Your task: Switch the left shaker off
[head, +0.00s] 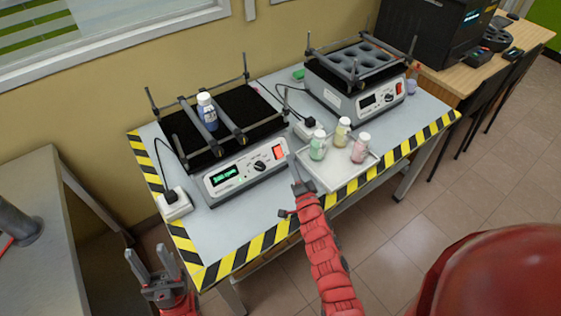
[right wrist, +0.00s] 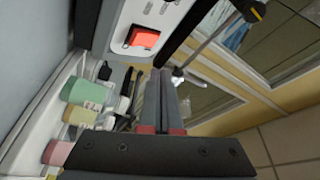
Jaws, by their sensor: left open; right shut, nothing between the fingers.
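The left shaker (head: 232,176) stands on the table with its display (head: 224,175) lit green. Its red switch (head: 278,152) is at the right end of the front panel and shows large in the right wrist view (right wrist: 143,37). A blue-labelled bottle with a white cap (head: 207,112) stands upright between the shaker's bars. My right gripper (head: 293,160) is shut and empty, close to the switch at the panel's right end; in the right wrist view its fingertips (right wrist: 160,75) appear apart from the switch. My left gripper (head: 153,262) is open and empty, off the table's front left corner.
A white tray (head: 322,180) with green, yellow and pink bottles stands right of my right gripper. The right shaker (head: 350,100) has a dark display and an empty holder. A power strip (head: 174,206) lies left of the left shaker. Striped tape edges the table.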

